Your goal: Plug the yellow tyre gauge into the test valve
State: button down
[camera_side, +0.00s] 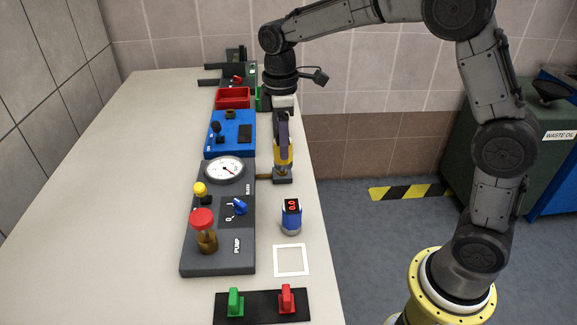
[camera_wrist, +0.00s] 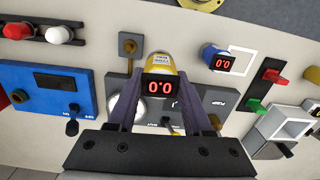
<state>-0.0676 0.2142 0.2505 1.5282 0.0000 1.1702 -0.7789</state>
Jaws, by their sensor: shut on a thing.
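My gripper (camera_side: 283,138) is shut on the yellow tyre gauge (camera_side: 284,157), which hangs upright beneath it at the table's right side. In the wrist view the gauge (camera_wrist: 160,65) sits between both fingers (camera_wrist: 161,78), its dark display reading 0.0 in red. The test valve is a small dark block (camera_side: 283,179) with a brass fitting, beside the pump panel, right under the gauge in the side view. In the wrist view the valve (camera_wrist: 128,45) shows uncovered, just left of the gauge. The gauge does not look seated on it; the exact gap is hard to tell.
A brass pipe (camera_side: 264,177) runs from the pump panel (camera_side: 211,257) to the valve. A blue gauge (camera_side: 291,218) stands nearer, by a white square outline (camera_side: 291,260). A blue panel (camera_side: 231,134) and a red tray (camera_side: 233,98) lie farther back. The table's left side is clear.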

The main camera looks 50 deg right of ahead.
jog(key=w+d+r, duration=0.2)
jog(key=w+d, duration=0.2)
jog(key=shift+d+m, duration=0.15)
jog(key=shift+m, duration=0.15)
jog(key=shift+f, duration=2.85)
jog(key=shift+f, duration=1.55)
jog(key=shift+c, duration=1.2)
grip_release()
